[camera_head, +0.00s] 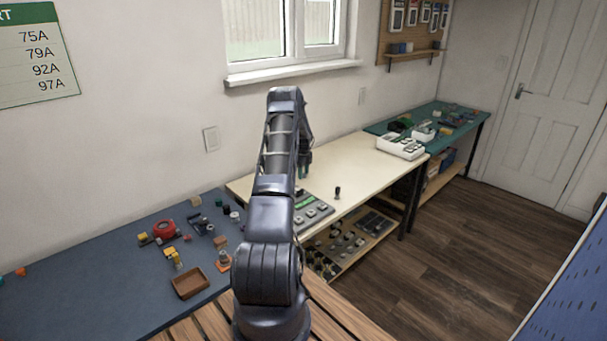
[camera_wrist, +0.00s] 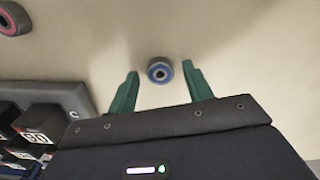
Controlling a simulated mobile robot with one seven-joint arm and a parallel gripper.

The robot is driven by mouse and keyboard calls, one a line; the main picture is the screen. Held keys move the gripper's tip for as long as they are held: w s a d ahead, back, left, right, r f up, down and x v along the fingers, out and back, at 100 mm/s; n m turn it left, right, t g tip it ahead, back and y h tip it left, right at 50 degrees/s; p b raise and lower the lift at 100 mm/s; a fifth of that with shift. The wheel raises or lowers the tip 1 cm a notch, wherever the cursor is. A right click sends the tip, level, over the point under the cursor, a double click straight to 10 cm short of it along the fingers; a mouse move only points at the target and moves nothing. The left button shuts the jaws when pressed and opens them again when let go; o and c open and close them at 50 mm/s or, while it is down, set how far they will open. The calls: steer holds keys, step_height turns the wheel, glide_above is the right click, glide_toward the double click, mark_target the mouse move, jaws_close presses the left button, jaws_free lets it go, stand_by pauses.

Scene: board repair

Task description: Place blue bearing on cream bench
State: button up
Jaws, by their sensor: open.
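The blue bearing (camera_wrist: 152,71), a dark ring with a blue face, lies on the cream bench (camera_wrist: 225,45) in the wrist view. The cream bench (camera_head: 352,160) is the middle one in the head view. My gripper (camera_wrist: 160,69) is open, with one green fingertip on each side of the bearing and a visible gap to both. In the head view my gripper (camera_head: 304,168) is low over the cream bench, partly behind my arm. The bearing cannot be made out there.
A bearing with a pink ring (camera_wrist: 11,18) lies at upper left in the wrist view. A grey tray (camera_wrist: 62,93) with black boxes is at left. A small dark knobbed item (camera_head: 337,191) and a white case (camera_head: 401,147) stand on the bench. Its middle is clear.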

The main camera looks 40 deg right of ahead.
mark_target(304, 175)
step_height(304, 175, up, 12)
steer(key=w+a+r+n, duration=0.2)
steer(key=a+r+n, duration=0.1)
steer(key=a+r, duration=0.6)
steer(key=s+a+r+n+t, duration=0.15)
steer(key=a+r+n, duration=0.25)
steer(key=a+r, duration=0.55)
steer(key=s+a+r+n, duration=0.35)
steer(key=a+r, duration=0.25)
steer(key=a, duration=0.6)
steer(key=s+a+r+n+t, duration=0.1)
steer(key=s+a+r+n, duration=0.1)
steer(key=a+r+n, duration=0.5)
steer(key=s+a+r+n, duration=0.3)
steer(key=s+a, duration=0.4)
steer(key=a, duration=0.3)
steer(key=s+a+r+n, duration=0.3)
steer(key=s+a, duration=0.4)
steer(key=a, duration=0.3)
steer(key=s+a+f+n+t, duration=0.1)
steer(key=s+a+n, duration=0.3)
steer(key=s, duration=0.5)
steer(key=s+a+f+n+t, duration=0.1)
steer(key=s+a+f+n, duration=0.3)
steer(key=s, duration=0.5)
steer(key=shift+a+f+n, duration=0.35)
steer(key=shift+a+n, duration=0.4)
steer(key=shift+a, duration=0.05)
